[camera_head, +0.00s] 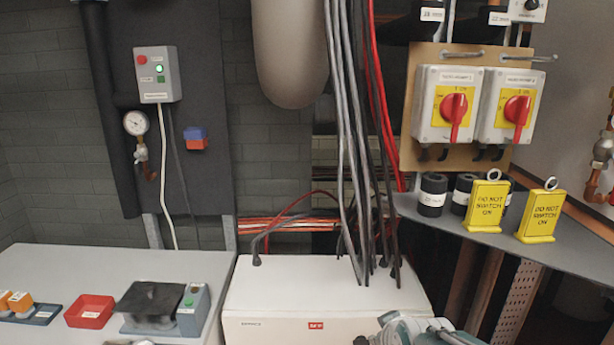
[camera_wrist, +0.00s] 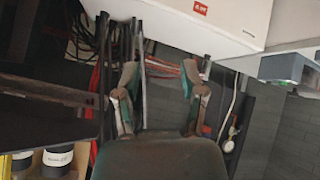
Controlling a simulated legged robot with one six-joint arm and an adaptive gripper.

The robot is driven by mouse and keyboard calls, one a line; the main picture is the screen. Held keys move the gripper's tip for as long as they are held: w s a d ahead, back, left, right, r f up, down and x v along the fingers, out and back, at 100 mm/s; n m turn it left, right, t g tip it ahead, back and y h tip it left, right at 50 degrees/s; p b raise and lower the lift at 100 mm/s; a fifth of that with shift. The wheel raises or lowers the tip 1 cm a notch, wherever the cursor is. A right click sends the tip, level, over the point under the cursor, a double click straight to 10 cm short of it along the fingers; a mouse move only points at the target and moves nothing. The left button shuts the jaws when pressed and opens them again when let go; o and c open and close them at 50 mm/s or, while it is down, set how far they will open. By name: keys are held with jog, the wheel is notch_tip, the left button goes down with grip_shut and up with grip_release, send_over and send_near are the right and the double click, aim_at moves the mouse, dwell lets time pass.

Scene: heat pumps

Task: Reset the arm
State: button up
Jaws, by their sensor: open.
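My gripper (camera_wrist: 160,78) shows in the wrist view with its two fingers spread wide apart. Nothing is between them. The wrist picture is turned over, with the white service box (camera_wrist: 225,20) at its top. In the head view a teal and grey part of my arm (camera_head: 420,333) shows at the bottom edge, in front of the white service box (camera_head: 285,290). The fingertips cannot be made out there.
Cables (camera_head: 350,130) hang down to the box. At right, a shelf (camera_head: 480,236) holds yellow tags (camera_head: 487,206) and black rolls below two red-handled switches (camera_head: 455,105). At left, a white bench (camera_head: 60,265) carries a red tray (camera_head: 90,311) and a dark-topped device (camera_head: 150,302).

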jog(key=s+r+m+g, duration=0.1)
jog(key=s+r+m, duration=0.1)
jog(key=s, duration=0.6)
jog(key=s+r+m+g, duration=0.2)
jog(key=s+r, duration=0.1)
jog(key=s, duration=0.6)
jog(key=shift+d+m, duration=0.4)
jog(key=shift+d, duration=0.05)
jog(key=shift+o, duration=0.3)
jog(key=shift+w+r, duration=0.1)
jog(key=shift+w, duration=0.05)
